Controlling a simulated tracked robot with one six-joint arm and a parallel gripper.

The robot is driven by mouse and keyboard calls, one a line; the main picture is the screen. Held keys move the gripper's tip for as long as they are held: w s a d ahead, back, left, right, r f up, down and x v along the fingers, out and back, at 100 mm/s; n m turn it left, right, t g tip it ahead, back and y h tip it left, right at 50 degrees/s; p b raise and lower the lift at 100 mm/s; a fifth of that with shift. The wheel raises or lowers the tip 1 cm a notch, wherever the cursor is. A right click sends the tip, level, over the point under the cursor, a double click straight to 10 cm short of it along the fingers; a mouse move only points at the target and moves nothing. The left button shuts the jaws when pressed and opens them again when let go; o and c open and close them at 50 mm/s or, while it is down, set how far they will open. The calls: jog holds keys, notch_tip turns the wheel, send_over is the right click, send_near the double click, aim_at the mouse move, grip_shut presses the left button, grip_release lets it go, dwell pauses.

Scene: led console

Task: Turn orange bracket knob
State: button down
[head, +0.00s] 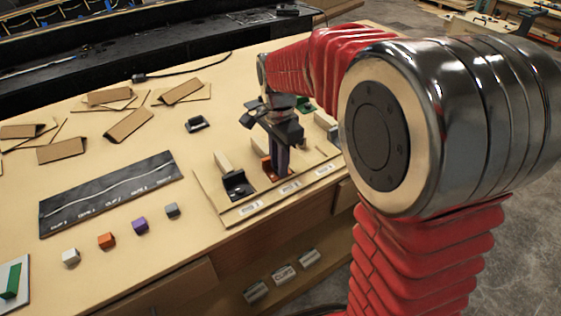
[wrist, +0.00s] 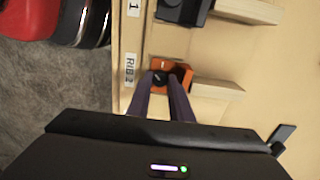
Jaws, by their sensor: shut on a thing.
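The orange bracket (head: 268,166) sits on the wooden board near the table's front edge, in line with a label reading RIB 2. In the wrist view the orange bracket (wrist: 184,72) has a small black knob (wrist: 160,78) on it. My gripper (head: 278,165) points down over the bracket. In the wrist view the two fingertips of my gripper (wrist: 167,80) are at the knob, shut on it. The fingers partly cover the knob and the bracket.
Wooden ribs (wrist: 218,89) lie behind the brackets. Small cubes (head: 106,240), a dark panel (head: 112,192) and folded cardboard pieces (head: 128,126) lie to the left.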

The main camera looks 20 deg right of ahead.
jog(key=m, duration=0.4)
jog(key=shift+w+r+m, duration=0.15)
jog(key=shift+m, duration=0.15)
jog(key=m, duration=0.4)
jog(key=shift+m, duration=0.3)
jog(key=c, duration=1.8)
grip_release()
jog(key=shift+c, duration=0.2)
notch_tip(320, 180, up, 14)
jog(key=shift+f, duration=0.2)
